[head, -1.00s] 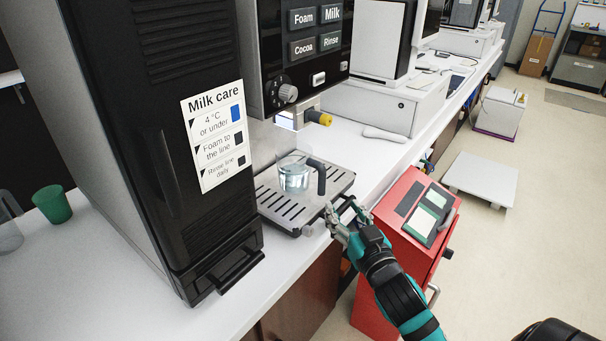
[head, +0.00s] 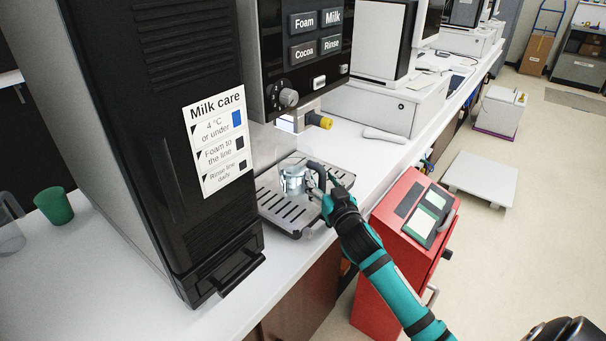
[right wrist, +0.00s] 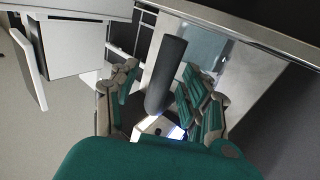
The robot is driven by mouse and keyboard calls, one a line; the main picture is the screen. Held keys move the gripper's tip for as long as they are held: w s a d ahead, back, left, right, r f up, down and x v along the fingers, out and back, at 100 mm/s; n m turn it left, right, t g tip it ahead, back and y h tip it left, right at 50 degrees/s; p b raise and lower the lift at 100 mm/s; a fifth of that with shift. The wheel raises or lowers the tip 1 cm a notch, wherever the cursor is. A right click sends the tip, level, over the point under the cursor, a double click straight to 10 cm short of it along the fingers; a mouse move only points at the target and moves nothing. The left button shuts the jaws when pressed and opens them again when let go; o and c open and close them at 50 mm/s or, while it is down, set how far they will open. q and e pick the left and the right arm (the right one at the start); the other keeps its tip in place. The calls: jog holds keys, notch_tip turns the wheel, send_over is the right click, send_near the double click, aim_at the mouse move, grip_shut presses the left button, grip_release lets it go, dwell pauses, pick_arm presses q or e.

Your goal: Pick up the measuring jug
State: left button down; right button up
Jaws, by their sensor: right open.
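The measuring jug (head: 291,180) is clear with a dark upright handle on its right side. It stands on the slotted drip tray (head: 276,209) under the drinks machine. My right gripper (head: 325,189) is at the handle, and its fingers partly cover the handle and the jug's right side. In the right wrist view the dark handle (right wrist: 166,76) stands between the open fingers of my right gripper (right wrist: 160,95). I cannot tell whether a finger touches it. The jug's clear wall (right wrist: 205,48) shows behind the right finger. My left gripper is not in view.
The black milk fridge (head: 150,130) stands left of the tray. A black machine (head: 300,60) with Foam, Milk, Cocoa and Rinse buttons overhangs it. A red cabinet (head: 395,240) stands below the counter's front edge, close to my right arm. A green cup (head: 54,205) stands far left.

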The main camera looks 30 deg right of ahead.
grip_shut()
dwell(0.3)
jog(key=shift+r, duration=0.1)
